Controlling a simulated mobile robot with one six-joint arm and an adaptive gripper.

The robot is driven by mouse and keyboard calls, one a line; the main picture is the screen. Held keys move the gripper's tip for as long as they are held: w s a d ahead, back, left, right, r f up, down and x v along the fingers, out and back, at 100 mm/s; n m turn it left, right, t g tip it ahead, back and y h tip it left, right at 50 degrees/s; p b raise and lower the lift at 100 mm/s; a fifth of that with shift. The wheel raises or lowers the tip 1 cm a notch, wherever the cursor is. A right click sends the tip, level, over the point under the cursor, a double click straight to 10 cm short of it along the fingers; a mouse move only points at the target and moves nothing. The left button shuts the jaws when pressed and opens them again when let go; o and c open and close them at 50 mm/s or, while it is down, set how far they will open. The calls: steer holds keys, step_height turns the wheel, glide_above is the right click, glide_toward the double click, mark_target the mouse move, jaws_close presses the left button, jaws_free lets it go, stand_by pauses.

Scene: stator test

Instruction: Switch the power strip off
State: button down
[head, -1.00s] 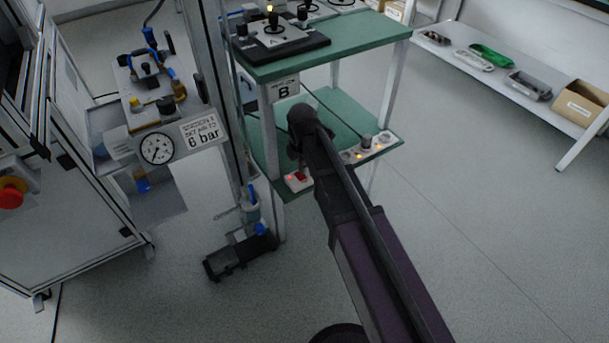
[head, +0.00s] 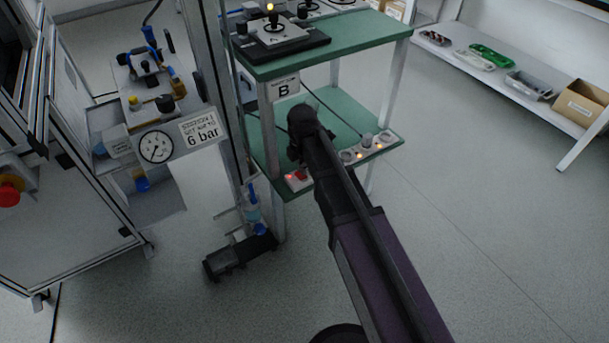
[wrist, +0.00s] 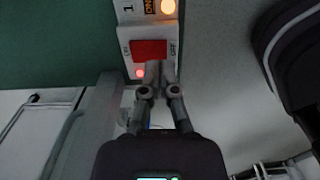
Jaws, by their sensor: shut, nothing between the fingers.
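The white power strip (head: 298,184) lies along the front edge of the lower green shelf, its middle hidden behind my arm. Its red rocker switch (wrist: 150,50) shows in the wrist view between the ON label on the left and the OFF label on the right. A red lamp (wrist: 140,73) is lit below the switch. My gripper (wrist: 159,66) is shut and empty, with its fingertips at the lower right edge of the switch, near the OFF side. I cannot tell whether they touch it. In the head view the fingers are mostly hidden behind my wrist.
A plug and lit orange lamps sit on the strip's right part (head: 365,147). The upper green shelf (head: 350,42) hangs above, with a shelf post (head: 268,140) to the left. A pressure gauge (head: 156,147) is further left.

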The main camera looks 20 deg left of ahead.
steer(key=shift+f+b, duration=1)
stand_by(0.9)
steer(key=shift+r, duration=0.1)
steer(key=shift+r+p, duration=3.45)
steer(key=shift+p, duration=0.1)
